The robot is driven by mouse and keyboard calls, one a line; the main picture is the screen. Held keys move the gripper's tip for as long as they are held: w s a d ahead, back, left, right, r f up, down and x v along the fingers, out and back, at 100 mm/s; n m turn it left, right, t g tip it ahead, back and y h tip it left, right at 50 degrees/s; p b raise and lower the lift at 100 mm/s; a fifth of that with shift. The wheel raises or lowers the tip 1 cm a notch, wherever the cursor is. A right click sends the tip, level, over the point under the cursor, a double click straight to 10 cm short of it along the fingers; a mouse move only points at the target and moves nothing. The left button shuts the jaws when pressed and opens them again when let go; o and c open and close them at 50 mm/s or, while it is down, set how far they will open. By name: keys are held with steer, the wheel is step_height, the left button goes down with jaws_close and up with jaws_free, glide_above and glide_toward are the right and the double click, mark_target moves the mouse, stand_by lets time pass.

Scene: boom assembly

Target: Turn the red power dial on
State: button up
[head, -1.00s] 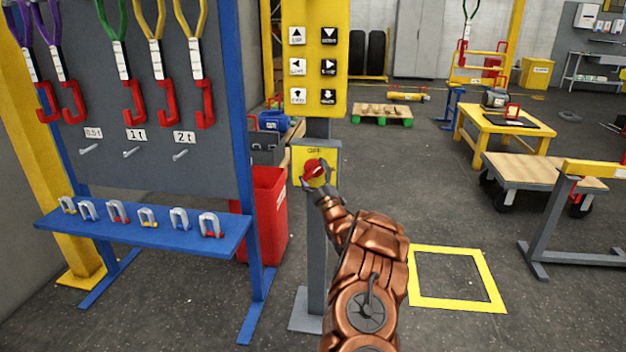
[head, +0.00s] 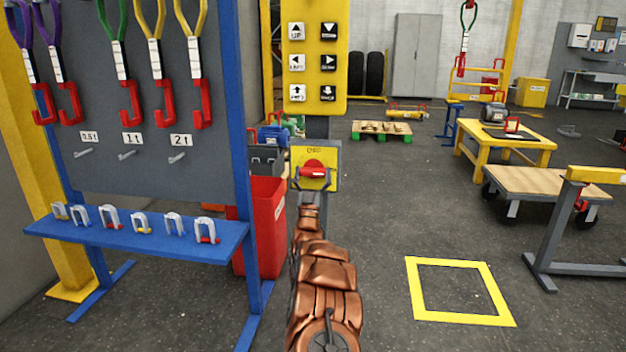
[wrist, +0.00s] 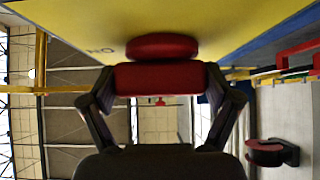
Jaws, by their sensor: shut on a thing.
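The red power dial (head: 314,166) sits on a yellow plate (head: 328,154) on a grey post below the button panel. Its red handle bar lies about level in the head view. My gripper (head: 312,178) reaches it from below and in front. In the wrist view the two dark fingers of my gripper (wrist: 160,80) are closed on the ends of the red handle bar (wrist: 158,78), with the round dial base (wrist: 160,46) behind it. A label that looks like "ON" (wrist: 100,50) shows on the plate beside the dial.
The yellow button panel (head: 313,55) is directly above.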

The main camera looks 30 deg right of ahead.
steer(key=shift+m+g+h, duration=0.5)
steer(key=shift+m, duration=0.2)
steer(key=o, duration=0.9)
steer(key=shift+f, duration=0.1)
steer(key=shift+s+a+f, duration=0.3)
steer(key=shift+s+f, duration=0.05)
steer(key=shift+f, duration=0.15)
steer(key=v, duration=1)
steer(key=shift+s+a+f, duration=0.1)
steer(key=shift+s+f, duration=0.05)
